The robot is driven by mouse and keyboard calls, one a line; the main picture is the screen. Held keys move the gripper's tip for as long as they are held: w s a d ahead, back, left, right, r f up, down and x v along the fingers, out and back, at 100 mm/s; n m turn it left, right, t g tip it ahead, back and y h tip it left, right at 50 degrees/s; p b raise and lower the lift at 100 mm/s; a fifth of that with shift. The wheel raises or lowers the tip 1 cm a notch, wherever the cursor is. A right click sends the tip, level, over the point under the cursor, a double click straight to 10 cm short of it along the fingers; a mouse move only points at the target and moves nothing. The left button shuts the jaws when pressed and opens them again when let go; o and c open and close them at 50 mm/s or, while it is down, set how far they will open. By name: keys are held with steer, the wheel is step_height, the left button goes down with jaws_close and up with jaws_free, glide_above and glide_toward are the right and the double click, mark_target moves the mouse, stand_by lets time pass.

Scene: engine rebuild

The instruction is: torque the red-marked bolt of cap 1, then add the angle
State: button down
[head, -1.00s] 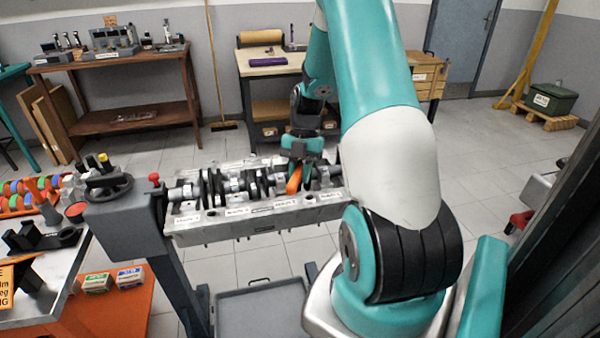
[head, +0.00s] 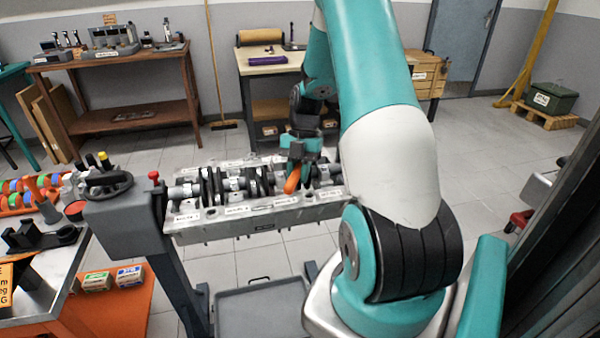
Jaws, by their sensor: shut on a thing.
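The engine block (head: 255,222) lies on a grey stand, with the crankshaft (head: 213,188) and its caps along the top. Small white labels run along the block's near side, too small to read surely. My gripper (head: 295,160) is above the right half of the block, shut on an orange-handled tool (head: 292,182). The tool slants down towards the crankshaft; its working end is hidden or too small to make out. I cannot make out a red-marked bolt or tell which cap is cap 1.
A handwheel (head: 108,186) and a red knob (head: 153,176) sit at the stand's left end. A bench with coloured rings (head: 15,187) is at the left. A grey tray (head: 262,308) lies below the block. A brown table (head: 110,62) and a light-topped bench (head: 268,67) stand behind.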

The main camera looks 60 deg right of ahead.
steer(key=shift+w+a+m, duration=0.2)
steer(key=shift+w+m, duration=0.3)
steer(key=shift+w, duration=0.15)
steer(key=shift+w, duration=0.15)
steer(key=shift+w+a+m+t+p, duration=0.15)
steer(key=shift+w+m+t+p, duration=0.2)
steer(key=shift+w+m, duration=0.3)
steer(key=shift+w, duration=0.15)
steer(key=shift+w+m+t, duration=0.25)
steer(key=shift+w+m, duration=0.2)
steer(key=shift+w, duration=0.3)
steer(key=shift+a, duration=0.1)
steer(key=shift+w+m+t+p, duration=0.35)
steer(key=shift+w+m, duration=0.85)
steer(key=shift+w, duration=0.6)
stand_by(3.8)
